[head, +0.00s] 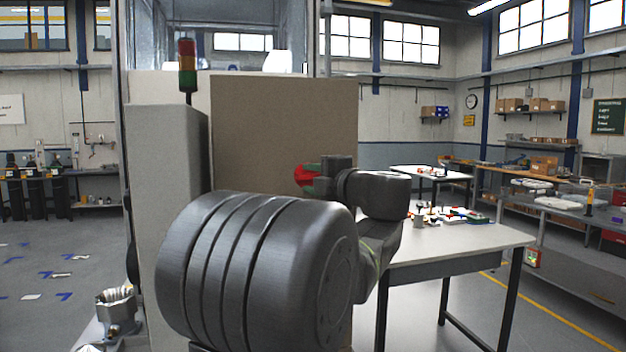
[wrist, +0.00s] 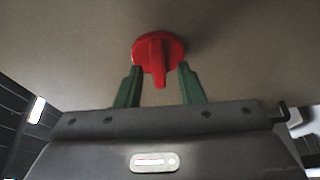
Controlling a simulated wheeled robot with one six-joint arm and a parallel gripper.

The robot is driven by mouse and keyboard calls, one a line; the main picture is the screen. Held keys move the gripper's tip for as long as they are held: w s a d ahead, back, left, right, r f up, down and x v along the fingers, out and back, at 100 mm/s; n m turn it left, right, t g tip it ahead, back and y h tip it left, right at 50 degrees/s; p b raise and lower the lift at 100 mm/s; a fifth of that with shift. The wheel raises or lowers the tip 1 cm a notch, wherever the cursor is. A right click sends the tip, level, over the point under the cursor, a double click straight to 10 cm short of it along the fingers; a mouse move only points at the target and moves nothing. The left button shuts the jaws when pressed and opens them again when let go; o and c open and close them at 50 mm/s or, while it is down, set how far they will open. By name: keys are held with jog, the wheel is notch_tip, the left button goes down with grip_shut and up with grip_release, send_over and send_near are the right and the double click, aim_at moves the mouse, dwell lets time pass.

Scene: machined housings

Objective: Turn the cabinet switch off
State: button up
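The cabinet switch (wrist: 158,58) is a red round knob with a raised grip bar on the cabinet's beige face (head: 270,130). In the wrist view the bar points down the picture, toward my gripper. My gripper (wrist: 161,78) has two green fingers, apart, one on each side of the bar with a gap on both sides. They look open and empty. In the head view the red knob (head: 303,177) is partly hidden behind the fingers (head: 313,176), and my arm covers the cabinet's lower part.
A white table (head: 450,238) with small parts on it stands to the right of the cabinet. A grey column-like panel (head: 168,160) stands at the cabinet's left. A signal light (head: 187,65) rises above it. Metal housings (head: 116,305) sit at the lower left.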

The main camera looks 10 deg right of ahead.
jog(key=b+v, duration=0.2)
jog(key=v, duration=1.2)
jog(key=shift+w, duration=0.2)
jog(key=p+x, duration=0.2)
jog(key=x, duration=1.1)
jog(key=shift+w+a, duration=0.2)
jog(key=shift+w, duration=0.05)
